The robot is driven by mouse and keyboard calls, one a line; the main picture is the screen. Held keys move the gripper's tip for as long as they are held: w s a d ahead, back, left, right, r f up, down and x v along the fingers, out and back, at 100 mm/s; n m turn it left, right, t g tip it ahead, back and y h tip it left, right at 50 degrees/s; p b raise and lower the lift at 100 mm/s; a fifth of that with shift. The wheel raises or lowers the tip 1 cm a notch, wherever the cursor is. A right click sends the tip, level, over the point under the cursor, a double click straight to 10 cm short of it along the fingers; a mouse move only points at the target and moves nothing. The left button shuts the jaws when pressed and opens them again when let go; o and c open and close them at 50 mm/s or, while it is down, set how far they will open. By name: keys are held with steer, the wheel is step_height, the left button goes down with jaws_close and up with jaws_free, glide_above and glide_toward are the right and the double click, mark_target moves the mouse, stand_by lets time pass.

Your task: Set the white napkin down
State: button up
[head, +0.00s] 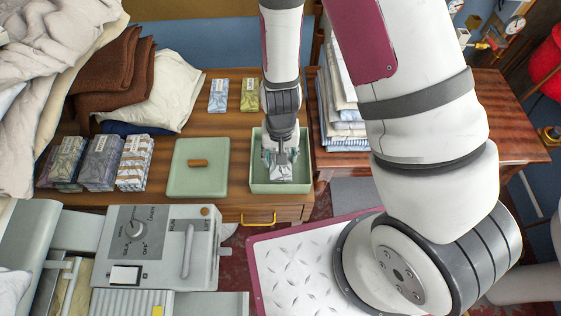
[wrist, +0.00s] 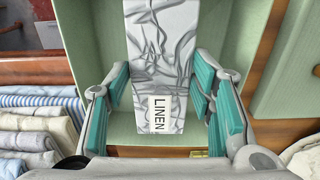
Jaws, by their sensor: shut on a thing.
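The white napkin is a folded grey-white bundle with a LINEN label; it shows in the wrist view (wrist: 163,50) and low in the head view (head: 282,174). My gripper (head: 280,157) points down into the open pale green box (head: 281,189). In the wrist view its teal-padded fingers (wrist: 163,95) are on either side of the napkin, shut on it. The napkin is within the box's walls; I cannot tell whether it touches the floor of the box. The gripper partly hides it in the head view.
A green lid (head: 188,182) with a brown handle lies left of the box. Two small packets (head: 233,95) lie behind it, and larger wrapped bundles (head: 101,162) stand farther left. Folded linens (head: 343,120) are stacked right of the box. The ironer (head: 150,240) stands in front.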

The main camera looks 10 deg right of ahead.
steer(key=shift+f, duration=2.05)
steer(key=shift+f, duration=0.1)
steer(key=o, duration=1)
steer(key=shift+o, duration=0.2)
